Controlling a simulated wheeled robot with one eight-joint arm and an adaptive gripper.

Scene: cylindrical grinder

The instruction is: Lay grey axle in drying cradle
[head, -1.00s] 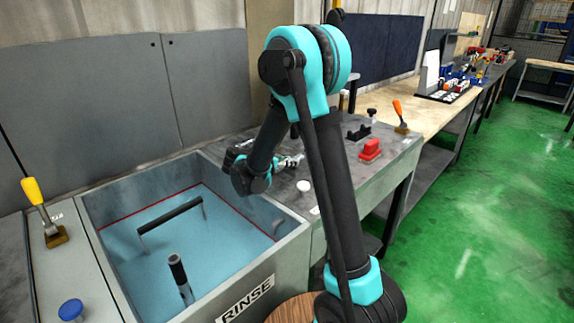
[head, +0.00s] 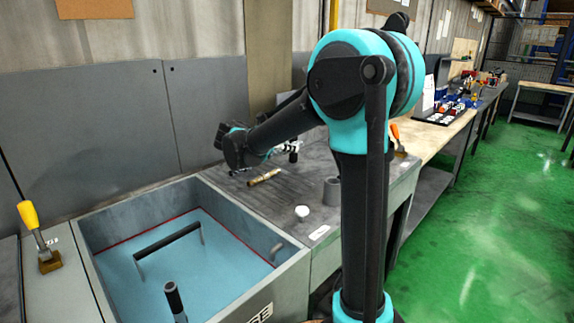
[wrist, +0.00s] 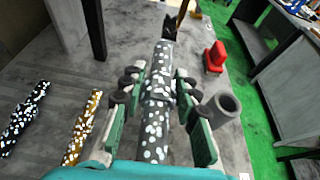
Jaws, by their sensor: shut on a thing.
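The grey axle, speckled with white spots, lies lengthwise between the fingers of my gripper in the wrist view (wrist: 157,125). My gripper (wrist: 160,82) is shut on it and holds it over the grey bench. In the head view the gripper (head: 284,150) is over the back of the bench, partly hidden by my arm.
A brass axle (wrist: 82,130) and a dark axle (wrist: 24,118), both speckled, lie left of my gripper. A grey hollow cylinder (wrist: 222,106) stands close on the right, with a red object (wrist: 214,57) beyond. The rinse basin (head: 290,262) is at the front left.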

